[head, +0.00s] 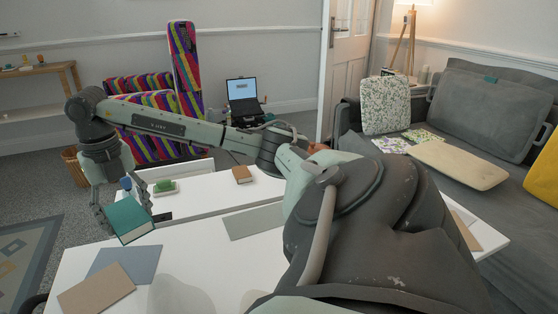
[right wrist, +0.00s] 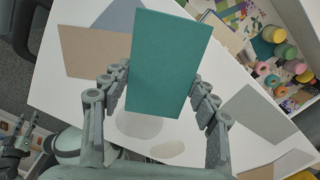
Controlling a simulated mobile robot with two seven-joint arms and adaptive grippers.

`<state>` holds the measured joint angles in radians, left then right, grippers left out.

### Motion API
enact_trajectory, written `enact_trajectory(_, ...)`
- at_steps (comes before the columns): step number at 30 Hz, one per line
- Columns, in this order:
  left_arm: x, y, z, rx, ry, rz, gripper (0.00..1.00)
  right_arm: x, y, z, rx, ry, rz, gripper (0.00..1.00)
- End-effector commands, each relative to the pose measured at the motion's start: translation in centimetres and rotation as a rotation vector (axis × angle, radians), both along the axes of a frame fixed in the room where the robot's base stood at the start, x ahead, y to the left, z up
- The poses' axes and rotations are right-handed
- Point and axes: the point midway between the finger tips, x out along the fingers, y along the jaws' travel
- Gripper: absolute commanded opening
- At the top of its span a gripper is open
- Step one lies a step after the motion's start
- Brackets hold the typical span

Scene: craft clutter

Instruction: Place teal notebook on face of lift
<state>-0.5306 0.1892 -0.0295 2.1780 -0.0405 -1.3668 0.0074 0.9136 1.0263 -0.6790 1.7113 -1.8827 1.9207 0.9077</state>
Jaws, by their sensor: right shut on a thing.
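The teal notebook (head: 125,222) is in my right gripper (head: 132,213), at the left end of the white tabletop. In the right wrist view the teal notebook (right wrist: 172,62) lies between the two fingers of my right gripper (right wrist: 163,85), which are shut on its sides. In the head view it is tilted, its lower edge close to the white top, which I take as the lift's face (head: 205,245). I cannot tell if it touches. A mechanical part at the left edge of the right wrist view may be my left gripper (right wrist: 16,142); its fingers are unclear.
A blue-grey sheet (head: 127,262), a tan sheet (head: 96,289) and a grey-green sheet (head: 254,221) lie on the white top. A brown book (head: 242,174) and a green item (head: 166,187) are behind. An open compartment holds several jars (right wrist: 271,34). A sofa (head: 485,110) stands right.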

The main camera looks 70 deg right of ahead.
Motion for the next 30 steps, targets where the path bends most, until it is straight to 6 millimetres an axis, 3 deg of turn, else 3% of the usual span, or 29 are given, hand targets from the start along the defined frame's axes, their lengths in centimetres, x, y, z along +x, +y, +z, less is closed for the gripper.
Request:
enact_trajectory(3, -0.2, 0.0, 0.3, 0.001, 0.001, 0.000, 0.42, 0.1, -2.0, 1.0, 0.007, -0.008, -0.353, 0.27)
enact_trajectory(9, -0.6, -0.1, 0.6, 0.003, 0.006, 0.000, 0.42, 0.1, -4.0, 2.0, 0.017, -0.013, -0.732, 0.27)
enact_trajectory(18, -0.4, -0.2, 1.1, 0.000, -0.005, 0.001, 0.42, 0.1, -4.4, 2.2, 0.020, -0.015, -0.834, 0.27)
enact_trajectory(23, -0.3, -0.3, 1.0, -0.004, -0.007, 0.004, 0.42, -0.1, -2.9, 1.3, 0.020, -0.012, -0.827, 0.27)
enact_trajectory(30, -0.2, -0.3, 0.4, -0.008, 0.001, 0.007, 0.42, -1.1, 2.5, -1.9, 0.021, -0.011, -0.824, 0.27)
